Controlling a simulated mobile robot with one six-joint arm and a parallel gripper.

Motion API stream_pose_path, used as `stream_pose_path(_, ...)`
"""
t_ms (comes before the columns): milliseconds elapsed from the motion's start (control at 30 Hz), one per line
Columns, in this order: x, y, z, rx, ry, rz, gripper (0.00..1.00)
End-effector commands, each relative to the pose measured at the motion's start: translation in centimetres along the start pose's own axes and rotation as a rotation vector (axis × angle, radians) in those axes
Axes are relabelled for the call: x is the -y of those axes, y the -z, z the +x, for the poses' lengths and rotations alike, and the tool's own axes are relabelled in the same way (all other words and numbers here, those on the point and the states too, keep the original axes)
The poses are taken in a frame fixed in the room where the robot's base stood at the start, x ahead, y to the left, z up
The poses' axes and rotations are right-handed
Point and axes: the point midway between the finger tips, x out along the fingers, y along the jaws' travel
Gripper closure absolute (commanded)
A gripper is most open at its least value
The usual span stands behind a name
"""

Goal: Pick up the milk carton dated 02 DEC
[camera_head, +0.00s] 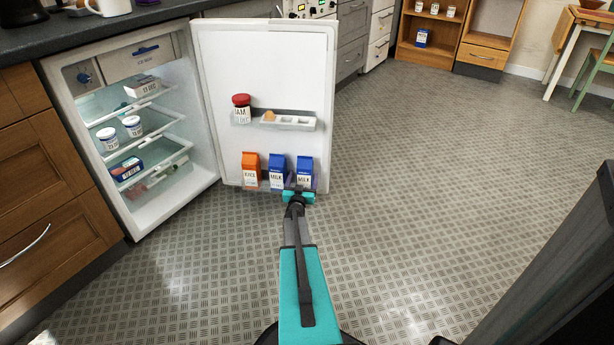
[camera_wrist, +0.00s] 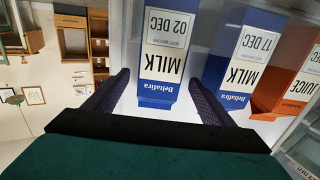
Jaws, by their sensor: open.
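The milk carton dated 02 DEC (camera_wrist: 167,58) is blue with a white label and shows upside down in the wrist view. In the head view it is the rightmost carton (camera_head: 305,165) on the low shelf of the fridge door. My gripper (camera_head: 299,190) is just in front of it, its jaws open and empty. In the wrist view my gripper's fingers (camera_wrist: 160,80) point at the carton, one to each side of its line. I cannot tell whether they reach alongside it.
A second blue milk carton (camera_wrist: 240,60), dated 17 DEC, stands close beside it, then an orange juice carton (camera_head: 250,168). The fridge door (camera_head: 265,70) is wide open. Above are a red-lidded jam jar (camera_head: 241,108) and an egg tray (camera_head: 288,121). The floor (camera_head: 430,200) on the right is clear.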

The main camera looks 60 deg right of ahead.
Motion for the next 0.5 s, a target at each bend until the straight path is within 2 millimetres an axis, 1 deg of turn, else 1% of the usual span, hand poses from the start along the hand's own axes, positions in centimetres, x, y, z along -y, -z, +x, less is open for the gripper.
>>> stream_pose_path(167,0.0,-0.1,0.1,0.000,0.000,0.000,0.23)
stream_pose_path(267,0.0,-0.2,0.5,0.000,0.000,0.000,0.23)
stream_pose_path(500,-0.1,-0.6,2.6,-0.002,0.000,0.000,0.23)
